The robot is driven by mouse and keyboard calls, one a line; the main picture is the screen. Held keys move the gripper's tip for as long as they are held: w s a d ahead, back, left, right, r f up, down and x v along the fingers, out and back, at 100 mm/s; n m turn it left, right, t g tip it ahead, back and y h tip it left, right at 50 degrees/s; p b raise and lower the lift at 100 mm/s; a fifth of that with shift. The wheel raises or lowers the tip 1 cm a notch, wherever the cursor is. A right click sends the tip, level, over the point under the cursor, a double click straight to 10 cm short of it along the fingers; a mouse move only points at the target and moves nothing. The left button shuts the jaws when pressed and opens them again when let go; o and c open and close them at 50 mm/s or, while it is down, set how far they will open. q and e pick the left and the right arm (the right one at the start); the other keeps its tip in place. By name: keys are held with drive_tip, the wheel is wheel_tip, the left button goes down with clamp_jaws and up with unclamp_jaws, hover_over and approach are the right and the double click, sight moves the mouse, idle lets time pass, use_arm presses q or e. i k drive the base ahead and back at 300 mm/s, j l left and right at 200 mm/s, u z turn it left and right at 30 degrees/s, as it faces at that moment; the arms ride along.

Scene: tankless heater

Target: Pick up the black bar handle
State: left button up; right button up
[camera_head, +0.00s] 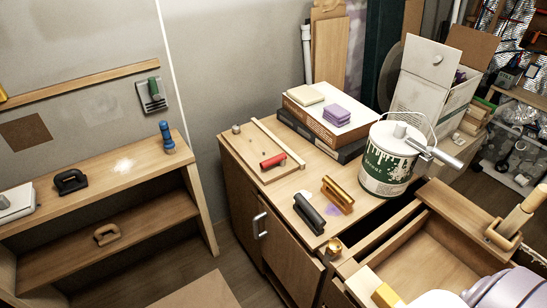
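A black bar handle (309,213) lies on the wooden cabinet top (288,192), close to its front edge. A gold bar handle (338,194) lies just behind it to the right, and the two are apart. A red-gripped handle (272,161) lies farther back on a wooden board. Another black handle (70,181), D-shaped, lies on the bench at the left. Nothing holds the black bar handle, and it is in plain view. Neither of my grippers can be made out in the head view.
A paint can (387,167) with a wire handle stands right of the handles. Stacked boxes (325,125) lie behind. An open drawer (425,250) is at the lower right. A small brass knob (334,246) stands near the front corner. Floor shows between bench and cabinet.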

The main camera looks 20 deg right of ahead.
sight(309, 214)
drive_tip(key=z, duration=1.1)
